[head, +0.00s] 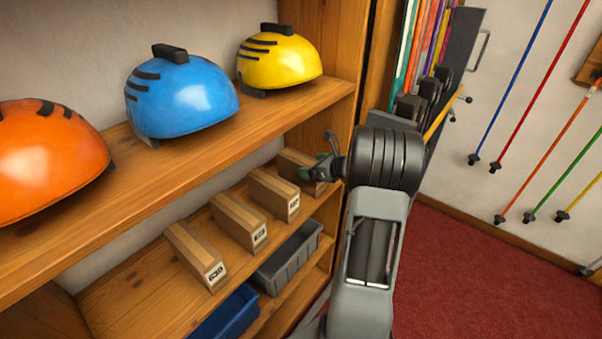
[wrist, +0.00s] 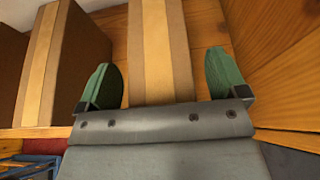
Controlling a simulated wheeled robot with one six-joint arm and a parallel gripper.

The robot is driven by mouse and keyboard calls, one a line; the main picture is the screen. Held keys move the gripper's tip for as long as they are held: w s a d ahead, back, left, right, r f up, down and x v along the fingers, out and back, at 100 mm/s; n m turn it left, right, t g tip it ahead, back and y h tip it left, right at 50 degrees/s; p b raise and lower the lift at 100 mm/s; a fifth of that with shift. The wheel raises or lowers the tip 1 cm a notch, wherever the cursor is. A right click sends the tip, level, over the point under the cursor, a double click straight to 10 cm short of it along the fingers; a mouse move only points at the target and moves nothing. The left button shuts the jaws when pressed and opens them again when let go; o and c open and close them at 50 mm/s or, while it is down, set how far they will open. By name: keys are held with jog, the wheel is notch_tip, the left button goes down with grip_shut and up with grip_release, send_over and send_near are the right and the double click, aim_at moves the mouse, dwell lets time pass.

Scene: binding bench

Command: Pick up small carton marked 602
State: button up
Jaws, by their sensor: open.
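Several small brown cartons with a pale tape strip stand in a row on the middle shelf. The rightmost carton (head: 297,161) is partly hidden behind my gripper (head: 325,168), and its label does not show. The other cartons, at the left (head: 196,256), second (head: 239,221) and third (head: 273,194), have white labels too small to read surely, so I cannot tell which is 602. In the wrist view a taped carton (wrist: 160,50) lies between the spread green fingers of my gripper (wrist: 162,75), with a gap on each side. My gripper is open and empty.
Orange (head: 45,160), blue (head: 180,95) and yellow (head: 278,60) helmets sit on the shelf above. A grey bin (head: 290,255) and a blue bin (head: 226,315) are below. In the wrist view another carton (wrist: 50,65) stands left; a wooden wall (wrist: 275,45) is close right.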

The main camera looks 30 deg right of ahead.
jog(key=c, duration=1.4)
jog(key=shift+r, duration=0.1)
